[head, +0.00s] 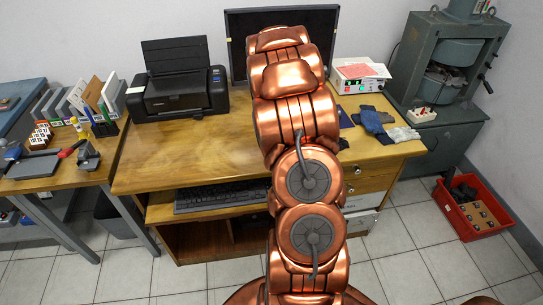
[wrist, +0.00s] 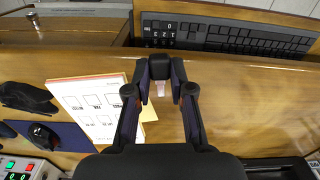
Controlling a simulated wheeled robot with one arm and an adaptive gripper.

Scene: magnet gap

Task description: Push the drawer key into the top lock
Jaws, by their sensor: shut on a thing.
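My gripper (wrist: 160,68) shows in the wrist view with its black fingertips together over the wooden desk top. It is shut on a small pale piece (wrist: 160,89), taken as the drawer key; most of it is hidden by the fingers. In the head view my copper arm hides the gripper and the key. The wooden drawers (head: 376,184) are at the right under the desk top, with small round metal fittings on their fronts. A small metal fitting (wrist: 36,23) juts out at the top left of the wrist view, apart from the gripper. I cannot tell which fitting is the top lock.
A keyboard (head: 222,195) lies on a lower shelf. The desk (head: 205,150) holds a black printer (head: 178,88), a monitor, a control box (head: 360,76) and dark cloths or gloves. Printed paper (wrist: 88,100) lies beside the gripper. A red crate (head: 478,208) stands on the floor at right.

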